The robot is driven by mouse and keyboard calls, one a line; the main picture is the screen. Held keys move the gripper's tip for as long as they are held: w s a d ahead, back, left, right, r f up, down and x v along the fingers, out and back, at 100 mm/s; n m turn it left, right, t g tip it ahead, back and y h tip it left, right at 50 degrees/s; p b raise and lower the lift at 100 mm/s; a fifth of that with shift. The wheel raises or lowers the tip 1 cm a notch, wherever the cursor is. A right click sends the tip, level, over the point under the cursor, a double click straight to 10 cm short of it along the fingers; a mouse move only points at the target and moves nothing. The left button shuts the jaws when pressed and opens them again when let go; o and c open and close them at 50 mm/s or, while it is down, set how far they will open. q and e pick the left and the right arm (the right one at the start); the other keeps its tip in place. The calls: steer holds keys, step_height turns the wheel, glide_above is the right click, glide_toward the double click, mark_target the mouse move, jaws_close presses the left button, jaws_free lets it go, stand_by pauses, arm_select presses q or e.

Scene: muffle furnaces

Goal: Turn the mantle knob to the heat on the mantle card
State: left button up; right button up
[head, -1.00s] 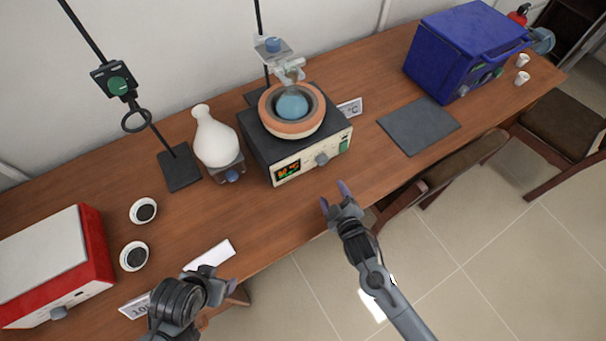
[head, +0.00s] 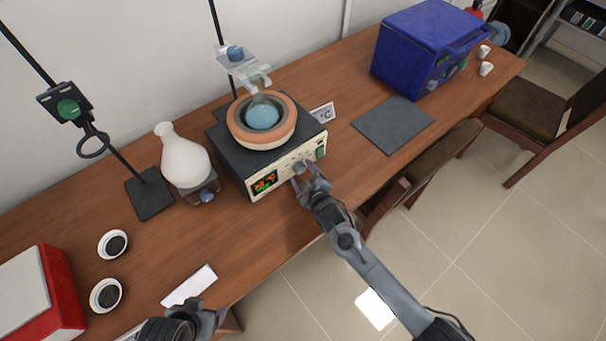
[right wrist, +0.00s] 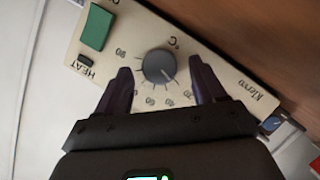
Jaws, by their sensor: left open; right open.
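The heating mantle (head: 262,165) is a dark box with a cream front panel, a lit display (head: 264,182) and an orange ring holding a blue-filled flask (head: 263,117). Its grey round knob (right wrist: 158,67) sits on a numbered dial in the right wrist view. My right gripper (right wrist: 160,85) is open, with one finger on each side of the knob; I cannot tell whether they touch it. In the head view the right gripper (head: 306,180) is at the front panel. The mantle card (head: 322,112) is partly hidden behind the mantle; only "°C" shows. My left gripper (head: 215,318) is open and empty at the bottom edge.
A white flask (head: 184,162) and a stand (head: 150,195) are left of the mantle. Two small dishes (head: 112,244) and a red-and-white box (head: 40,295) lie further left.

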steer(key=shift+w+a+f, duration=0.1)
steer(key=shift+w+a, duration=0.05)
steer(key=shift+w, duration=0.25)
steer(key=c, duration=1.1)
steer(key=shift+o, duration=0.2)
